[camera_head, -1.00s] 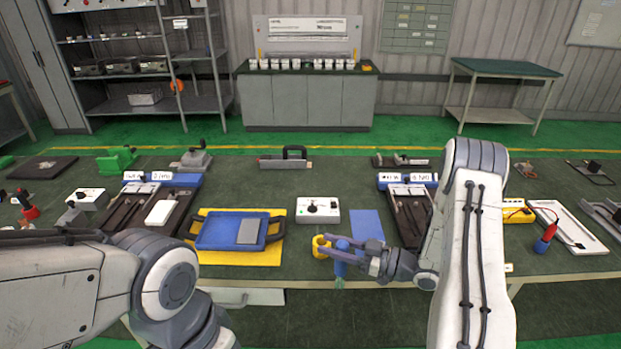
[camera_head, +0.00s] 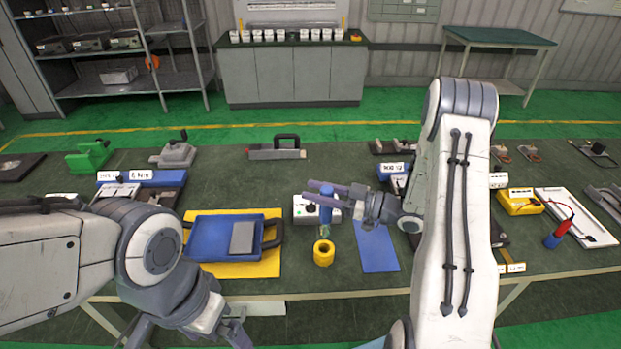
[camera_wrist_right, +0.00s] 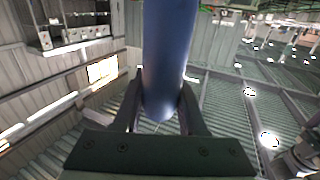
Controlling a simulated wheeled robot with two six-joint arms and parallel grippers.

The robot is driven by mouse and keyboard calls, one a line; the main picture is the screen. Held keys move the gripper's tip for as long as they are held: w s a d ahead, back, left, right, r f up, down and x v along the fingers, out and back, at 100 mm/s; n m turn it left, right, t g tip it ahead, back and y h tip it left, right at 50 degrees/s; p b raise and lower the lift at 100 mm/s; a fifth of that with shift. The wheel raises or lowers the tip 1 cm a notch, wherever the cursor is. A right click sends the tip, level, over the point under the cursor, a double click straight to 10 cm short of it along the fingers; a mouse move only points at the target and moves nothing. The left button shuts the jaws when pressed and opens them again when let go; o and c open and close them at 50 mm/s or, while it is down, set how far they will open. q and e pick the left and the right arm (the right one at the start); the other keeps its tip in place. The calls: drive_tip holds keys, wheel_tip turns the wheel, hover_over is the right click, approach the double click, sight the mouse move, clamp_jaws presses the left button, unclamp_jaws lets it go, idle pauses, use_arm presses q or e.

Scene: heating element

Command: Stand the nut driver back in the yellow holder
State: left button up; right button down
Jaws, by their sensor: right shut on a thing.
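The nut driver (camera_head: 326,213) has a blue handle and a pale greenish lower end. It is roughly upright in the head view. My right gripper (camera_head: 323,193) is shut around its blue handle, which also fills the middle of the right wrist view (camera_wrist_right: 168,60) between the two fingers. The yellow holder (camera_head: 323,256) is a short round cup with a dark opening, on the table. The driver's lower end shows just above the holder in the picture, apart from it; their depth offset is hard to tell. My left gripper (camera_head: 236,332) is low at the bottom edge, partly cut off.
A white box with a black knob (camera_head: 303,212) is behind the driver. A blue mat (camera_head: 378,250) lies right of the holder. A blue tray (camera_head: 213,252) on a yellow mat (camera_head: 262,267) lies to the left. The table is clear just in front of the holder.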

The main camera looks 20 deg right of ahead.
drive_tip(key=shift+w+r, duration=0.1)
drive_tip(key=shift+w, duration=0.1)
drive_tip(key=shift+d, duration=0.15)
drive_tip(key=shift+f+b, duration=2.3)
drive_tip(key=shift+f, duration=0.6)
drive_tip(key=shift+s+f+b, duration=0.1)
drive_tip(key=shift+f+b, duration=2.35)
drive_tip(key=shift+f, duration=0.6)
drive_tip(key=shift+c, duration=1.9)
unclamp_jaws()
